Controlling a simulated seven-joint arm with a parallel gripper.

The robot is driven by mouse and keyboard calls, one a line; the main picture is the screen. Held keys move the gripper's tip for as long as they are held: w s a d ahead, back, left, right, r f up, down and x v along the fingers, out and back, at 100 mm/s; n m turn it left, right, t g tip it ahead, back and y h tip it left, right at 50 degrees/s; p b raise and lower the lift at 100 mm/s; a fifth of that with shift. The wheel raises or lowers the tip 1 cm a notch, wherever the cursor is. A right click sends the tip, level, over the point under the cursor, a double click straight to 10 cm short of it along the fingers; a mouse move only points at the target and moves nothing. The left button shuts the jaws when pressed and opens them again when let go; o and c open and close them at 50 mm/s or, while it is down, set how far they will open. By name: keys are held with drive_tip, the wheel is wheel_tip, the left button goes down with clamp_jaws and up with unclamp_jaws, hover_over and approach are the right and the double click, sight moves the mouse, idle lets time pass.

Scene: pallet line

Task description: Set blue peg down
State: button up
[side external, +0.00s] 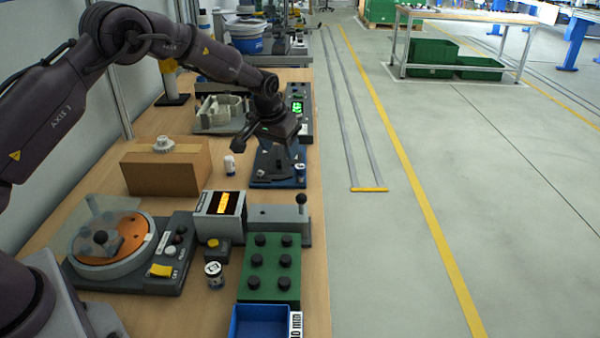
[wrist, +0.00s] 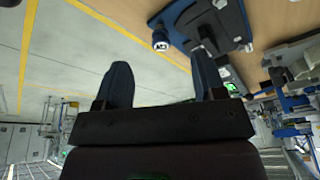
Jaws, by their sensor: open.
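My gripper (side external: 276,150) hangs over the blue-based fixture (side external: 262,182). In the wrist view my gripper (wrist: 162,62) has its two dark fingers wide apart with nothing between them. A small blue-and-white cylinder (side external: 300,170) is at the fixture's right edge. It also shows in the wrist view (wrist: 160,42), beyond the fingertips and apart from them, at the corner of the blue fixture (wrist: 185,15). I cannot tell for sure that this cylinder is the blue peg, nor exactly how it is seated. No other blue peg is clear.
A white bottle (side external: 230,165) stands left of the fixture, near a cardboard box (side external: 165,170). Nearer are a grey display unit (side external: 219,215), a green block with dark knobs (side external: 270,268) and a blue bin (side external: 261,310). The table's right edge is close to the fixture.

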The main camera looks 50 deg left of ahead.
sight(299, 167)
drive_tip(key=shift+t, duration=0.6)
drive_tip(key=w+f, duration=0.2)
drive_tip(key=f, duration=0.1)
drive_tip(key=w+a+f, duration=0.1)
drive_tip(key=w+f, duration=0.4)
drive_tip(key=f, duration=0.1)
drive_tip(key=shift+w+a+f, duration=0.2)
drive_tip(key=shift+w+f, duration=0.05)
drive_tip(key=shift+f, duration=0.05)
drive_tip(key=c, duration=1)
drive_tip(key=shift+c, duration=0.5)
drive_tip(key=shift+r, duration=0.15)
